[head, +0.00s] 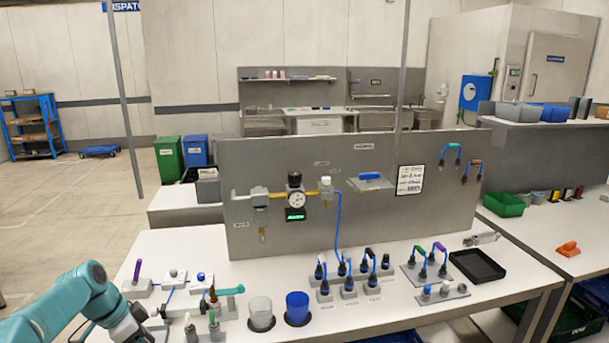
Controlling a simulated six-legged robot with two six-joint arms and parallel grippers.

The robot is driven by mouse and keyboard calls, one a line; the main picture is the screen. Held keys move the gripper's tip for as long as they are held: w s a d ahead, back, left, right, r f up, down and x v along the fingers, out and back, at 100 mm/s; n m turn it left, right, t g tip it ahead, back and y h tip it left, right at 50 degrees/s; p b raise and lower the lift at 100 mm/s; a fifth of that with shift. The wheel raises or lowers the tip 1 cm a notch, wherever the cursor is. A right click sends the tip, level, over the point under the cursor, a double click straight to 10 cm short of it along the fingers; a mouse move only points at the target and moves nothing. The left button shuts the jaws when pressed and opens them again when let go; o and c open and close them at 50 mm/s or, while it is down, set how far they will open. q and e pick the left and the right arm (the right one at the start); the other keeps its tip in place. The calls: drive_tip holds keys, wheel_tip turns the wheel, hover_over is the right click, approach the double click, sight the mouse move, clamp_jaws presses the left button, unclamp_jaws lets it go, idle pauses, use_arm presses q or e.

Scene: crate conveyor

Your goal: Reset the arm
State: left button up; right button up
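My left arm (75,300) is teal and comes in from the lower left, bent over the left front of the white workbench (420,318). Its dark wrist and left gripper (146,314) are at the bottom edge, close to small grey fixtures. The fingers are too small and cluttered to tell whether they are open or shut. I see nothing clearly held. My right arm and gripper are not in view.
Grey fixtures (174,278), a clear cup (261,313) and a blue cup (297,308) stand near the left arm. Blue hoses with black connectors (345,268) fill the middle. A grey panel with a gauge (296,199) rises behind. A black tray (478,266) lies at right.

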use_arm(q)
drive_tip(key=s+d+f+n+g, duration=0.1)
drive_tip(key=s+d+f+n, duration=0.3)
drive_tip(key=d+f, duration=0.55)
drive_tip(key=s+d+f+n, duration=0.2)
drive_tip(key=s+d+f, duration=0.4)
drive_tip(key=f, duration=0.6)
drive_tip(key=s+d+f+n, duration=0.2)
drive_tip(key=s+d, duration=0.2)
drive_tip(key=s, duration=0.5)
drive_tip(key=s+d+f+n, duration=0.2)
drive_tip(key=s+d+n, duration=0.1)
drive_tip(key=s, duration=0.7)
drive_tip(key=shift+d, duration=0.9)
